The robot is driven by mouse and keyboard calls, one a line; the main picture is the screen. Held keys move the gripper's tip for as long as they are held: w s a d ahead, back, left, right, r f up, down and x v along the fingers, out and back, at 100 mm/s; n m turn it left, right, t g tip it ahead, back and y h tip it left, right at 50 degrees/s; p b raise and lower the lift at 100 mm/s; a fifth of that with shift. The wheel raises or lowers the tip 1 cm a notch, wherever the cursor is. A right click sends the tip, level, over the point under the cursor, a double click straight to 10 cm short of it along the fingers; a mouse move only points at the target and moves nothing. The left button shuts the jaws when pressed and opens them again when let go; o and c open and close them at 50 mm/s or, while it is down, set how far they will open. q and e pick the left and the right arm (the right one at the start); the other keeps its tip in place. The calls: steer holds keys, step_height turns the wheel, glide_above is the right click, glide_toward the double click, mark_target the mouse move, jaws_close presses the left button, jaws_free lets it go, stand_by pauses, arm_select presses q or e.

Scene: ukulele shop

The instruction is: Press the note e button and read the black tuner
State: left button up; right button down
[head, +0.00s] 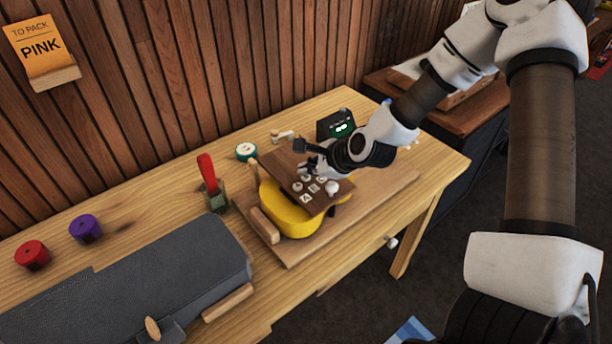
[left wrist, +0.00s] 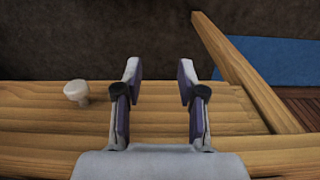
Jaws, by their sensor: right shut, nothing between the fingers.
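The black tuner (head: 335,124) stands at the back of the workbench, with a small green lit display too small to read. In front of it a brown board (head: 283,168) carries several white buttons (head: 306,178) and small letter tiles. I cannot tell for sure which button is note e. My right gripper (head: 302,147) is shut and empty over the back part of the board, partly hidden by its own wrist. I cannot tell whether it touches a button. My left gripper (left wrist: 160,78) is open and empty in the left wrist view, over the bench's edge.
A yellow ukulele body (head: 290,219) lies under the board on a wooden base (head: 385,192). A red-handled tool (head: 208,174) stands to its left. A grey case (head: 150,285) fills the front left. Red (head: 32,254) and purple (head: 85,228) spools stand behind it.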

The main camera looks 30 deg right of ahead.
mark_target(308, 178)
steer(key=shift+f+b, duration=0.55)
steer(key=shift+b, duration=0.1)
stand_by(0.4)
steer(key=shift+r, duration=0.15)
steer(key=shift+r+p, duration=0.75)
steer(key=shift+r, duration=0.05)
step_height(308, 178, up, 5)
steer(key=p, duration=0.4)
stand_by(0.4)
stand_by(0.5)
